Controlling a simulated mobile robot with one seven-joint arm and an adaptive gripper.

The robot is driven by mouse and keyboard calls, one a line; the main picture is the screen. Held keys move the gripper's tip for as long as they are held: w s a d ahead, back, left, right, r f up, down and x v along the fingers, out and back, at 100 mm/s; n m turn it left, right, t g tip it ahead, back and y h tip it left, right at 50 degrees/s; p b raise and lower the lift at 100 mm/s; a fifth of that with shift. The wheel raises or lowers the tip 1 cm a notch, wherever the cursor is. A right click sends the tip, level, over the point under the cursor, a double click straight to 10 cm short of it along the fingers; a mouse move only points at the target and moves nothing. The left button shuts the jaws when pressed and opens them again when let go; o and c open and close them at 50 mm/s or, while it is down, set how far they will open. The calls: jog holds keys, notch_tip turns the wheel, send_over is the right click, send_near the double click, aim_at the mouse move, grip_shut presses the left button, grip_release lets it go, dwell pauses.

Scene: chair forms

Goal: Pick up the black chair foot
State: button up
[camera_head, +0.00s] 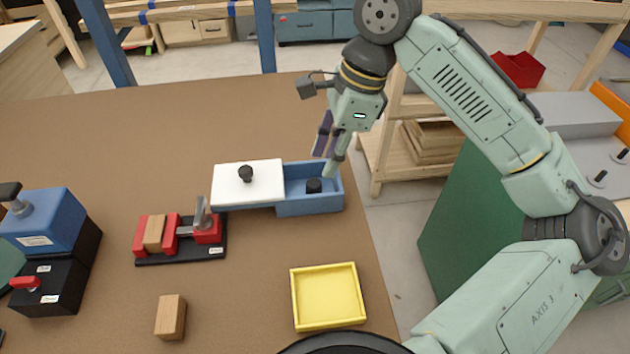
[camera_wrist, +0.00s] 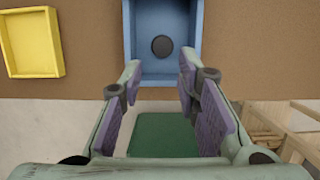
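The black chair foot (camera_head: 314,185) is a short dark cylinder inside the blue box (camera_head: 310,207), in its open right part. In the wrist view the foot (camera_wrist: 161,45) shows as a dark disc on the floor of the blue box (camera_wrist: 197,68). My gripper (camera_head: 332,160) is over the right part of the box, above and apart from the foot. In the wrist view my gripper (camera_wrist: 159,75) has its two fingers spread with nothing between them, and the foot lies beyond the fingertips.
A white lid (camera_head: 262,191) with a black knob (camera_head: 245,173) covers the box's left part. A yellow tray (camera_head: 328,324) is in front. A clamp fixture (camera_head: 180,259) with red jaws, a wooden block (camera_head: 170,316) and a blue-black press (camera_head: 45,236) are left. The table's right edge is close.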

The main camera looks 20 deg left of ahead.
aim_at(315, 183)
jog(key=shift+a+p+x, duration=0.15)
jog(key=shift+p+x, duration=0.1)
jog(key=shift+x, duration=1.45)
jog(key=shift+a+p+x, duration=0.15)
jog(key=shift+p+x, duration=0.05)
jog(key=shift+x, duration=1.55)
jog(key=shift+r, duration=0.1)
jog(key=shift+c, duration=0.6)
jog(key=c, duration=0.4)
jog(key=shift+o, duration=0.2)
